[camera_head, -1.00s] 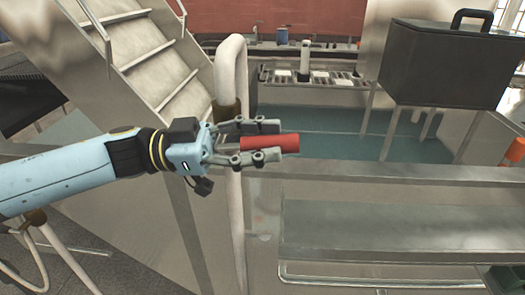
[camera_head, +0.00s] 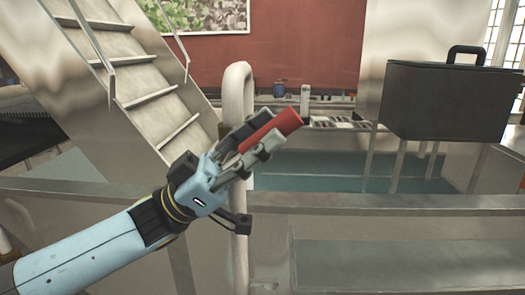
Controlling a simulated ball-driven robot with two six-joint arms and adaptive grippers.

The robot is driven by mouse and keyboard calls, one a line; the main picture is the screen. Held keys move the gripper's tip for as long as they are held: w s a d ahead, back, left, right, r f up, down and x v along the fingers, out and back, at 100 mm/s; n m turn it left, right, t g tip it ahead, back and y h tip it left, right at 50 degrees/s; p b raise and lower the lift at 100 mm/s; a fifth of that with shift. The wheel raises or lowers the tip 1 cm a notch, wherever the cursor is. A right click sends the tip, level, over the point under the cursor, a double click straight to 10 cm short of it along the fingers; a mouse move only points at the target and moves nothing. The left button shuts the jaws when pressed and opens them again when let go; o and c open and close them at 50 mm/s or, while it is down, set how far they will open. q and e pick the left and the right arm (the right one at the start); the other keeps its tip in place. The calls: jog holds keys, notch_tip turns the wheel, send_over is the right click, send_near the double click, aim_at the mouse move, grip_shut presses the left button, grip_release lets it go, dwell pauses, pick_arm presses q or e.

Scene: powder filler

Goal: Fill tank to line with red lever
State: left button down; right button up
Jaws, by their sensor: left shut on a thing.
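The red lever (camera_head: 287,122) is a short red cylinder in the middle of the head view, tilted up to the right. My left gripper (camera_head: 262,139) is shut on it, one finger on each side, and the lever's red end sticks out past the fingertips. Any rod or mount behind the lever is hidden by my gripper. The tank (camera_head: 330,172) shows behind as an open metal basin with a blue-green surface inside. I cannot make out the fill line. My right gripper is not in view.
A white curved pipe (camera_head: 237,88) stands close behind my left gripper. Metal stairs (camera_head: 135,75) rise at the left. A dark lidded box (camera_head: 450,101) stands on legs at the right. A metal ledge (camera_head: 400,203) crosses the front.

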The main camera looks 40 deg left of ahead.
aim_at(223, 169)
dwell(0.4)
pick_arm(q)
jog(key=c, duration=1)
grip_release()
jog(key=shift+c, duration=0.2)
jog(key=v, duration=1.2)
